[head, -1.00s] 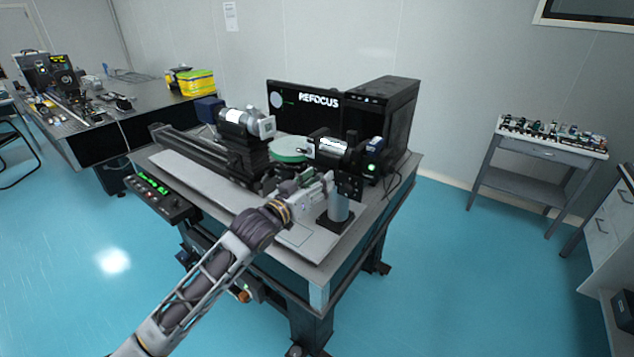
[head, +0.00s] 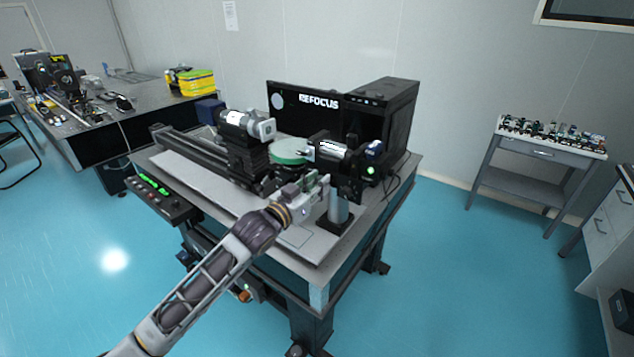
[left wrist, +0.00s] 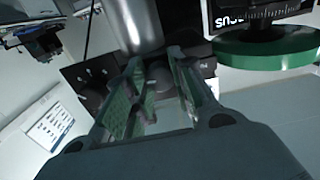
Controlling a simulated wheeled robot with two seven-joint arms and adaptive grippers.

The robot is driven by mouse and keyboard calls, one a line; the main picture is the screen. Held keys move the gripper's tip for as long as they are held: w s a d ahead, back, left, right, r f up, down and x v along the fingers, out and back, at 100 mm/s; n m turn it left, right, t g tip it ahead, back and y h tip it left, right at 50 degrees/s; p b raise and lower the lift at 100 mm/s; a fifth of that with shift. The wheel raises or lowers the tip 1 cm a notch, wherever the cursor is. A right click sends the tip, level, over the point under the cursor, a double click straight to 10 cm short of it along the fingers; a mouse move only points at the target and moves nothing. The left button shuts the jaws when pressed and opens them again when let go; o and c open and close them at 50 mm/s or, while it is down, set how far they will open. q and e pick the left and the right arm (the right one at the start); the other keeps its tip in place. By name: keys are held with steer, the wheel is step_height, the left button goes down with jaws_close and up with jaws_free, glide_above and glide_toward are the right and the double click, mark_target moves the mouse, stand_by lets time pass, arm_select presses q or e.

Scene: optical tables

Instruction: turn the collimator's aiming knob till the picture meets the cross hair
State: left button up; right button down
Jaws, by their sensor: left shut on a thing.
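The collimator (head: 335,150) is a black barrel with a white label, on a pale post (head: 339,208) at the table's right side. My left gripper (head: 324,180) is at the dark mount below the barrel, beside the post. In the left wrist view its two green-padded fingers (left wrist: 158,85) are closed around a dark rounded knob (left wrist: 160,74), largely hidden between the fingertips. In the head view the gripper hides the knob. The monitor (head: 300,115) behind reads "REFOCUS" beside a pale disc; its cross hair is too small to make out. My right gripper is not in view.
A second barrel unit (head: 245,125) stands on a black rail (head: 187,145) to the left, with a green disc (head: 289,151) between. A black computer case (head: 388,118) stands behind. A control box (head: 160,195) with green digits is at the table's left front edge.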

arm_select(q)
steer(key=shift+m+p, duration=1.7)
steer(key=shift+m, duration=1.7)
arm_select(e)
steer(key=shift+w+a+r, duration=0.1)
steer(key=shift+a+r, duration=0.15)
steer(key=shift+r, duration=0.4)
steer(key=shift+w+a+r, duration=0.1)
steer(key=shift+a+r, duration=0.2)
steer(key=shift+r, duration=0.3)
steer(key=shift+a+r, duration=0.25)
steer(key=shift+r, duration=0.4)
arm_select(q)
steer(key=o, duration=0.8)
steer(key=shift+o, duration=1.3)
steer(key=v, duration=1.2)
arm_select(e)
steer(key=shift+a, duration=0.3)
